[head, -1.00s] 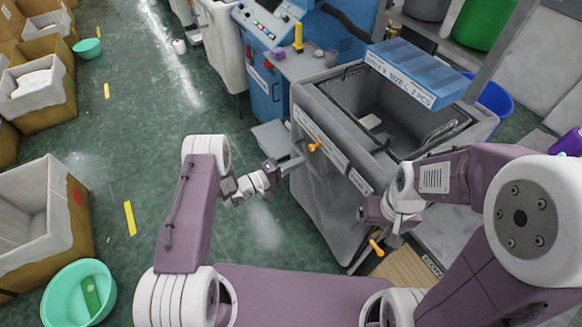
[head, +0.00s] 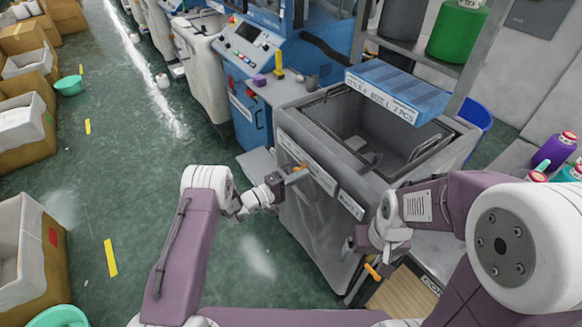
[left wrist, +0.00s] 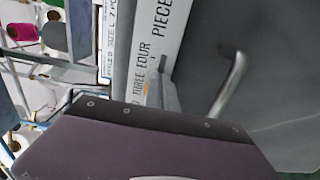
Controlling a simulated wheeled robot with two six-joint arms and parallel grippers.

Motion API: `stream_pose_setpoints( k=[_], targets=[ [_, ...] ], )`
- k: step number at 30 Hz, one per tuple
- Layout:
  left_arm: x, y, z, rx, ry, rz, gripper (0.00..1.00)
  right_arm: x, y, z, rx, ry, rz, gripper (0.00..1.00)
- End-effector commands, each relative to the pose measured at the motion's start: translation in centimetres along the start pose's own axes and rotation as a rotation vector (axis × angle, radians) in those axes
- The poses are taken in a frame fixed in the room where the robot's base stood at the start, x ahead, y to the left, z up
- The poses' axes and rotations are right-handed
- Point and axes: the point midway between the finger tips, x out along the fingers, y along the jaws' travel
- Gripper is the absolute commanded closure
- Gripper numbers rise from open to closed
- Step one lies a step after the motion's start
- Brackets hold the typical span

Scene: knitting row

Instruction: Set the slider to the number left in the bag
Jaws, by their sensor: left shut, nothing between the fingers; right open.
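An orange slider knob (head: 301,166) sits on the strip's left part. My left gripper (head: 303,175) is shut and empty, right at the knob; touching cannot be told.
A blue stack (head: 398,90) labelled "SIZE L 2 PCS" lies across the bag's back rim. A blue machine (head: 247,118) stands behind left.

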Motion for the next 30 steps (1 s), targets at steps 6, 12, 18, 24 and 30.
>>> stream_pose_setpoints(
  k=[6, 12, 18, 24, 30],
  targets=[
    [0.0, -0.1, -1.1, 0.002, 0.003, 0.002, 1.0, 1.0, 0.0, 0.1, 0.0, 0.0, 0.0, 0.12],
    [0.0, -0.2, -2.0, 0.002, 0.003, 0.001, 1.0, 1.8, 0.0, 0.2, 0.0, 0.0, 0.0, 0.12],
    [0.0, -0.2, -2.9, 0.002, 0.002, 0.002, 1.0, 2.6, 0.1, 0.3, 0.0, 0.0, 0.0, 0.12],
    [-0.1, -0.2, -3.8, 0.002, 0.003, 0.001, 1.0, 3.4, 0.1, 0.3, 0.0, 0.0, 0.0, 0.12],
    [0.0, 0.1, -4.0, -0.001, 0.002, 0.001, 1.0, 3.4, 0.1, 0.4, 0.0, 0.0, 0.0, 0.12]
  ],
)
